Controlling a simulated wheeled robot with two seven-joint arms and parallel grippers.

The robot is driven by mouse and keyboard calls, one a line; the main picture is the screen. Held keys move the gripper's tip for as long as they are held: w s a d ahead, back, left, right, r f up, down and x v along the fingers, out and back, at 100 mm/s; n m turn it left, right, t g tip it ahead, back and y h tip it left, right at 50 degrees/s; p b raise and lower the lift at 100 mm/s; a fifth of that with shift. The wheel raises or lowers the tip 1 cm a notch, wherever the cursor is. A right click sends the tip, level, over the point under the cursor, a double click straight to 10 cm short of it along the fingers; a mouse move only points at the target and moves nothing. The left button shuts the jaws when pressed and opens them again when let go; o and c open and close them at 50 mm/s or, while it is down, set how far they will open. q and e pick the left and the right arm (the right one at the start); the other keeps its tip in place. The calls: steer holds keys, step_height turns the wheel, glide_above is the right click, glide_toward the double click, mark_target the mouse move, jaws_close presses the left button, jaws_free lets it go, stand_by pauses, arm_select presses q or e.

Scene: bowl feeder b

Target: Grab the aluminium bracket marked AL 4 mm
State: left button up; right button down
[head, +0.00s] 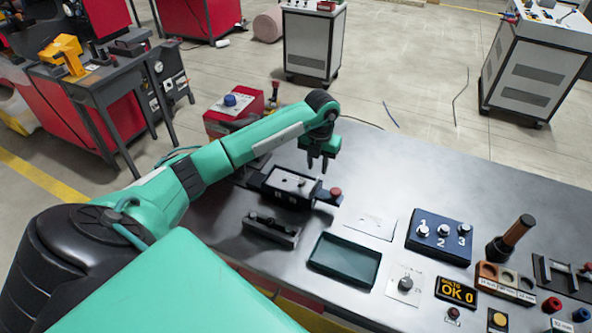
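My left gripper (321,163) hangs fingers-down above the back part of the metal bench, behind a black fixture (292,187). Its two dark fingers show a gap between them, with nothing seen in it. I cannot pick out a bracket marked AL 4 mm; the small labels are too small to read surely. A dark bracket-like holder (541,270) stands at the right of the bench, its marking unreadable. My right gripper is not in view.
A red box (234,115) stands behind my arm.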

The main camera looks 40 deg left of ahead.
mark_target(318, 178)
arm_select(q)
steer(key=f, duration=0.1)
steer(key=f+p, duration=0.2)
steer(key=f, duration=0.1)
steer(key=shift+s+d+f, duration=0.1)
steer(key=shift+s+d, duration=0.05)
steer(key=shift+d, duration=0.1)
steer(key=shift+f, duration=0.3)
jaws_close()
